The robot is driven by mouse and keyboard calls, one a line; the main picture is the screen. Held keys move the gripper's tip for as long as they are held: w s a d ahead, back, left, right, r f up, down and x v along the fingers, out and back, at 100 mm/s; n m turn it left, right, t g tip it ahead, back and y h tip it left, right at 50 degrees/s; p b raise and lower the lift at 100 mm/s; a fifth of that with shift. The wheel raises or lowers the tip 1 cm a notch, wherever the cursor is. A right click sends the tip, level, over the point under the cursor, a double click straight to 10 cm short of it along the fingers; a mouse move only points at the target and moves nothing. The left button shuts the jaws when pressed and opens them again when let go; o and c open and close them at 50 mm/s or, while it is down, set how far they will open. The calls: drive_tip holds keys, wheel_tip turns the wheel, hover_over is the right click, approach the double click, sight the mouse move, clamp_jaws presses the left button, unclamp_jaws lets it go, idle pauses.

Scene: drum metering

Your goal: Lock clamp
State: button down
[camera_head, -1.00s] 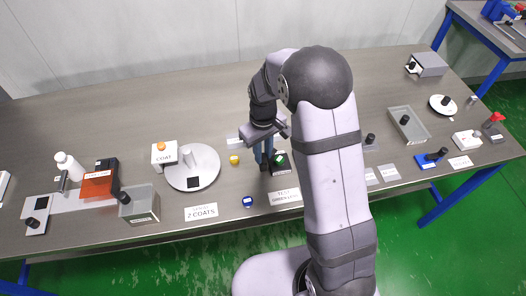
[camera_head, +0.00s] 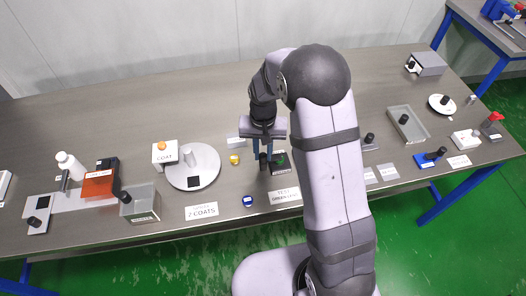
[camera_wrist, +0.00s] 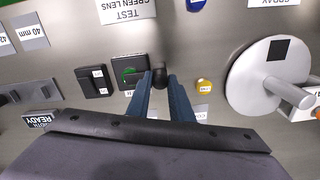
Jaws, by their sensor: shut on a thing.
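My gripper (camera_head: 263,153) points down at the middle of the table, and its blue fingers are shut on a small black knob (camera_wrist: 160,76). The knob also shows at the fingertips in the head view (camera_head: 264,163). It sits right beside a black box with a green lens (camera_wrist: 129,71), which also shows in the head view (camera_head: 281,161). I cannot tell for sure that the knob is the clamp's handle or whether the clamp is locked. A label beside the box is partly hidden by my fingers.
A white turntable disc (camera_head: 207,168) is farther left. The green lens sign (camera_head: 286,195) lies in front. A second black block (camera_wrist: 94,82) stands beside the lens box.

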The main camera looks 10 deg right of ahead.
sight(263, 155)
drive_tip(key=shift+w, duration=0.1)
idle(0.3)
drive_tip(key=c, duration=1.6)
unclamp_jaws()
drive_tip(key=shift+r, duration=0.15)
drive_tip(key=shift+r+b, duration=0.95)
drive_tip(key=shift+r, duration=2.65)
